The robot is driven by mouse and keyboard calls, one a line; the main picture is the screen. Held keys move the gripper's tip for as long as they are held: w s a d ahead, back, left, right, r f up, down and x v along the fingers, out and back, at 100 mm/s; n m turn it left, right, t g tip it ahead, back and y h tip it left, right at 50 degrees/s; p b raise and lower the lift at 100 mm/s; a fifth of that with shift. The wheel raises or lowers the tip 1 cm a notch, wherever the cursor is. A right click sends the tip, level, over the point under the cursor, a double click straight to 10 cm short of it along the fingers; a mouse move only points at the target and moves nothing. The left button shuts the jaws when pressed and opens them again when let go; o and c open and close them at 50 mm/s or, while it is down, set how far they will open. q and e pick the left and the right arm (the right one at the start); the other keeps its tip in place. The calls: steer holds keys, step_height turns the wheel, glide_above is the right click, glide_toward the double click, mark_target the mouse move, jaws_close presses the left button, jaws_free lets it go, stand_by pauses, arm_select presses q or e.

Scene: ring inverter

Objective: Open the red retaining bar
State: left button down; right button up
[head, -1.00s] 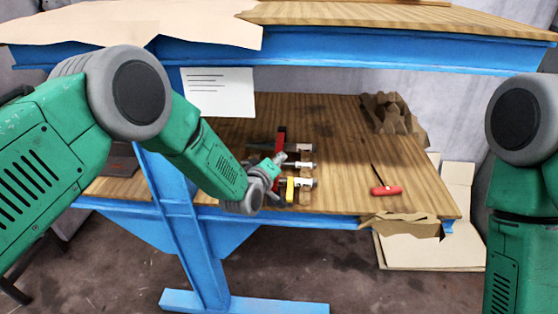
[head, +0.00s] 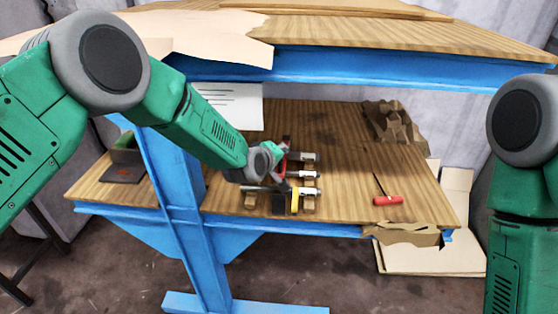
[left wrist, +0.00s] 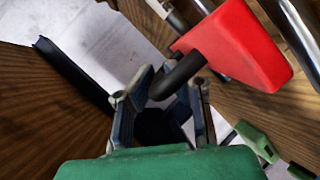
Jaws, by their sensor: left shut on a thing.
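How far the bar is turned cannot be told. My right gripper is out of view; only the upper part of that arm shows at the right.
A yellow bar (head: 295,201) lies at the rack's near end, beside metal cylinders (head: 308,175). A red-handled tool (head: 388,200) lies to the right on the wooden table (head: 345,150). Crumpled brown paper (head: 394,122) lies at the back right. A blue-edged shelf (head: 400,70) overhangs the table.

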arm_select(q)
steer(key=r, duration=0.1)
steer(key=w+r+g+p, duration=0.1)
steer(key=r, duration=0.1)
steer(key=w+r+g, duration=0.1)
steer(key=shift+w+d+r+p, duration=0.15)
steer(key=shift+w+r+p, duration=0.05)
steer(key=shift+r+p, duration=0.2)
steer(key=shift+w+r+n+g, duration=0.2)
steer(key=shift+n+g, duration=0.1)
steer(key=shift+g, duration=0.1)
steer(key=shift+f, duration=0.1)
steer(key=c, duration=1.9)
jaws_free()
steer(key=shift+c, duration=0.2)
steer(key=shift+d, duration=0.1)
